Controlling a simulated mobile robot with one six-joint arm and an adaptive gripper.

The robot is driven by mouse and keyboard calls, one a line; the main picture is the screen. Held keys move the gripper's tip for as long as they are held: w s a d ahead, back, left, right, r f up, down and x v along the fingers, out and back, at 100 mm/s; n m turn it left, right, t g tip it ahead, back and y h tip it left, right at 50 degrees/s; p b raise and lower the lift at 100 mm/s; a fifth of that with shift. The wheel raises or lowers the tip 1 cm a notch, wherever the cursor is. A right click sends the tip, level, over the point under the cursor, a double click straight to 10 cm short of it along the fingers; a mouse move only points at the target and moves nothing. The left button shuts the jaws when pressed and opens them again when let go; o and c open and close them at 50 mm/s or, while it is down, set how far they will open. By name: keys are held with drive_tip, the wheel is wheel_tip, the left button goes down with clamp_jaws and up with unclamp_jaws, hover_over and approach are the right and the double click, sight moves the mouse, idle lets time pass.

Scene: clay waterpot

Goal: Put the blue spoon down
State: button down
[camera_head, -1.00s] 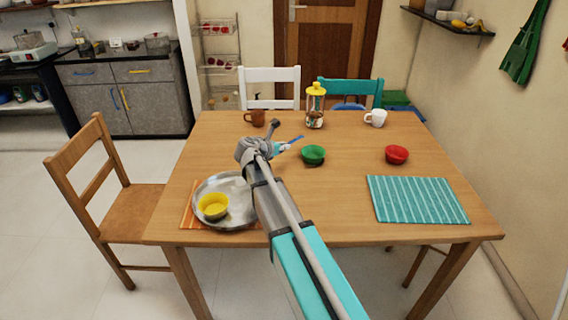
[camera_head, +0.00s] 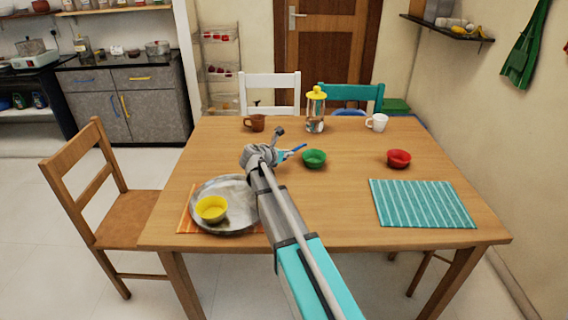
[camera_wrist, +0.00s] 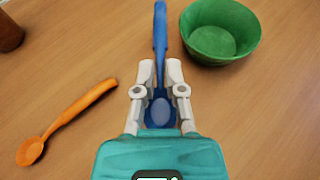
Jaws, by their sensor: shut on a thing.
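The blue spoon (camera_wrist: 160,45) is between the fingers of my gripper (camera_wrist: 160,75) in the wrist view, its bowl towards the palm and its handle pointing away. My gripper is shut on it. In the head view the blue spoon (camera_head: 298,149) sticks out from my gripper (camera_head: 286,154), just left of the green bowl (camera_head: 314,159). The spoon is close above the wooden table (camera_head: 340,205); I cannot tell whether it touches the top.
An orange spoon (camera_wrist: 70,118) lies left of my gripper in the wrist view. A brown mug (camera_head: 255,123), a jar (camera_head: 316,112), a white mug (camera_head: 377,122) and a red bowl (camera_head: 398,159) stand around. A yellow bowl (camera_head: 211,209) is on the metal plate (camera_head: 240,190).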

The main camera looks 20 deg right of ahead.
sight(287, 165)
drive_tip(key=shift+w+d+f+b, duration=0.2)
drive_tip(key=shift+f+b, duration=0.15)
drive_tip(key=shift+f, duration=0.25)
drive_tip(key=shift+a+f+b, duration=0.1)
drive_tip(key=shift+f+b, duration=1.1)
drive_tip(key=c, duration=0.7)
unclamp_jaws()
drive_tip(key=shift+f, duration=0.1)
drive_tip(key=shift+s+r, duration=0.1)
drive_tip(key=shift+r, duration=0.15)
drive_tip(key=p+v, duration=0.4)
drive_tip(key=v, duration=0.8)
drive_tip(key=shift+f+p, duration=0.1)
drive_tip(key=shift+p, duration=0.2)
